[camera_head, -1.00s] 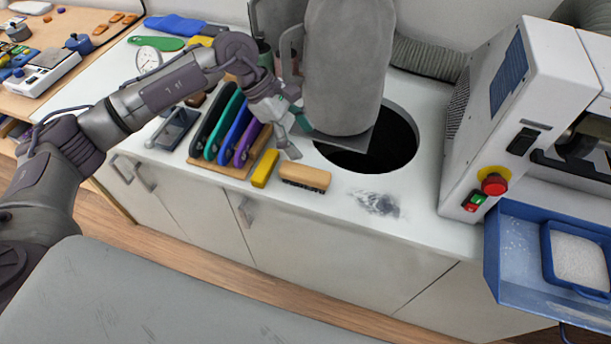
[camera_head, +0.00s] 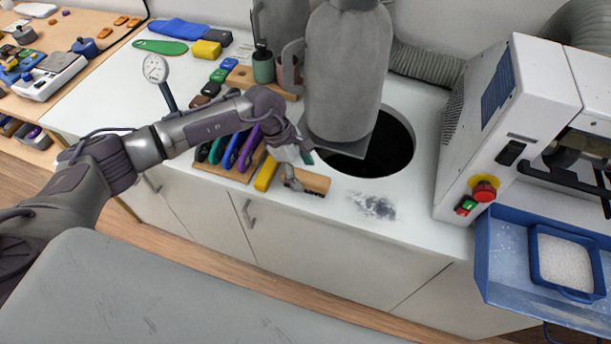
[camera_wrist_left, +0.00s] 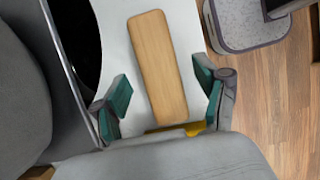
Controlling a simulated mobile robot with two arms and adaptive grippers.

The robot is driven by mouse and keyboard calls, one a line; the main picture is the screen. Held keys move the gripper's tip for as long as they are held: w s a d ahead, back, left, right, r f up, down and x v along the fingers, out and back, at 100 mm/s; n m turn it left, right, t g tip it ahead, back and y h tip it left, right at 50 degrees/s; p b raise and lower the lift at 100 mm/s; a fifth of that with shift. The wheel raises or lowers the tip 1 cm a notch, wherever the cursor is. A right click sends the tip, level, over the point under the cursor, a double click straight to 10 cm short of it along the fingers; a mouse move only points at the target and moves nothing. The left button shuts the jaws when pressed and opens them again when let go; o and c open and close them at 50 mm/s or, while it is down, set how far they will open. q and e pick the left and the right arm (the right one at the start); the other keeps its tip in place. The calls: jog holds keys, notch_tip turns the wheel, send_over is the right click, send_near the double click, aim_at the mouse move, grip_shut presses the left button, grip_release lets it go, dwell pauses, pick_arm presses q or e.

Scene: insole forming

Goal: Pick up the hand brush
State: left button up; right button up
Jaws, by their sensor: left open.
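The hand brush is a wooden block (camera_head: 314,182) lying on the white counter, left of the grey dust smudge. In the head view, my left gripper (camera_head: 298,172) is over its left part and hides some of it. In the left wrist view, the brush's wooden back (camera_wrist_left: 158,65) lies lengthwise between the two spread fingers of my left gripper (camera_wrist_left: 164,100), with a gap on each side. The left gripper is open and holds nothing. The brush's bristles are hidden from above. My right gripper is not in view.
A yellow block (camera_head: 266,173) and a rack of coloured handled tools (camera_head: 228,150) stand left of the brush. Behind it are a grey cylinder (camera_head: 345,75) and a round dark opening (camera_head: 392,150). A white machine (camera_head: 490,120) stands right.

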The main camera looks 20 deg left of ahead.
pick_arm(q)
jog(key=shift+x, duration=1.15)
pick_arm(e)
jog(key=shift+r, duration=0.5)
pick_arm(q)
jog(key=shift+f+b, duration=0.25)
jog(key=shift+b, duration=0.2)
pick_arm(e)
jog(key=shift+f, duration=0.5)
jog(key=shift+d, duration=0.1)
pick_arm(q)
jog(key=c, duration=1.3)
